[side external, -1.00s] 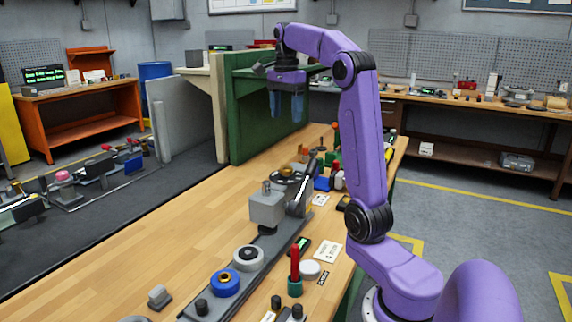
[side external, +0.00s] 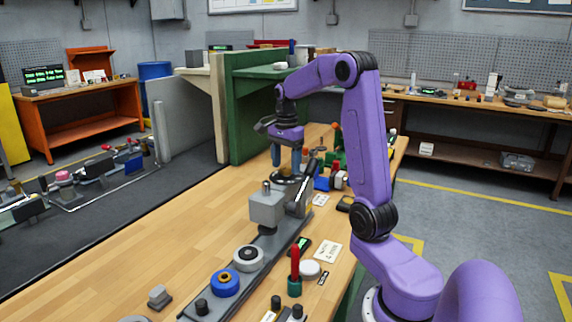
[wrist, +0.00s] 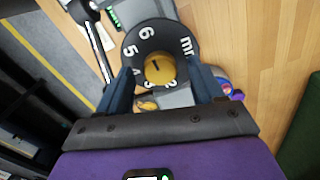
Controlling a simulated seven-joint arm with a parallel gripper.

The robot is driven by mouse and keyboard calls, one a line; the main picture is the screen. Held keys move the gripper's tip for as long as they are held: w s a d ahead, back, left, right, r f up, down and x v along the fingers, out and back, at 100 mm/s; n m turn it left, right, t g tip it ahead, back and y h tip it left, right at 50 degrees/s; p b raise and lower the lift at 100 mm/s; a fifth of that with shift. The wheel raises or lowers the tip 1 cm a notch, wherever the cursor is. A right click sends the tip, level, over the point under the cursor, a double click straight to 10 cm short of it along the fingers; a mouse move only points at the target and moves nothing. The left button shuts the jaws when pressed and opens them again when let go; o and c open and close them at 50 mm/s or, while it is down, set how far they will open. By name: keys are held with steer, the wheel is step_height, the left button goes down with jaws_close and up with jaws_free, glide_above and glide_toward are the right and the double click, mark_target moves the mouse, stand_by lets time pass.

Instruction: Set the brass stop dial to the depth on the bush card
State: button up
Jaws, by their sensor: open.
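The brass stop dial (wrist: 158,69) is a round brass knob with a short dark mark, on a black disc (wrist: 146,46) with white numerals. I can read 6, 5 and part of "mm"; the lower numerals are partly hidden. I cannot tell exactly which numeral the mark points to. My gripper (side external: 286,163) is open just above the disc in the side view. In the wrist view its blue fingers stand on either side of the knob, apart from it. A white card (side external: 328,252), likely the bush card, lies on the bench; its print is too small to read surely.
A grey block (side external: 267,208) with a post stands on the grey rail in front of the dial. A dark lever (side external: 301,195) rises beside it. A blue ring (side external: 225,283), a pale ring (side external: 248,258) and a red-handled tool (side external: 295,270) are nearer. The bench's left side is mostly clear.

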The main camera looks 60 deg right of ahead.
steer(key=shift+f, duration=0.45)
steer(key=c, duration=1.1)
steer(key=shift+o, duration=0.2)
